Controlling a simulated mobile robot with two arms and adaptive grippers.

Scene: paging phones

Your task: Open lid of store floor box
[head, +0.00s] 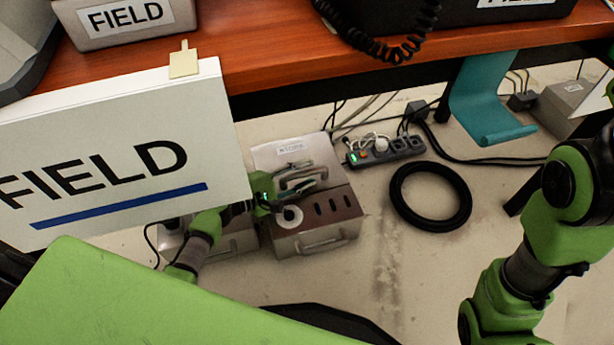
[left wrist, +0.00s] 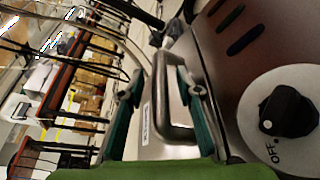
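The store floor box (head: 345,222) is a metal case on the floor under the desk, with a dial and dark slots on its top panel. Its lid (head: 265,155) carries a "STORE" label and appears to lie flat; the lid also shows in the left wrist view (left wrist: 150,152). My left gripper (head: 300,191) is at the lid's handle (head: 300,168). In the left wrist view, its teal fingers (left wrist: 160,90) are spread, one on each side of the metal handle (left wrist: 172,132). Whether a finger touches the handle is unclear. The dial (left wrist: 285,113) reads OFF. My right gripper is out of view.
A white FIELD sign (head: 110,175) hangs from the wooden desk (head: 270,60) and hides part of my left arm. Another metal box (head: 235,245) stands left of the store box. A power strip (head: 385,150), cables and a black ring (head: 398,205) lie to its right.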

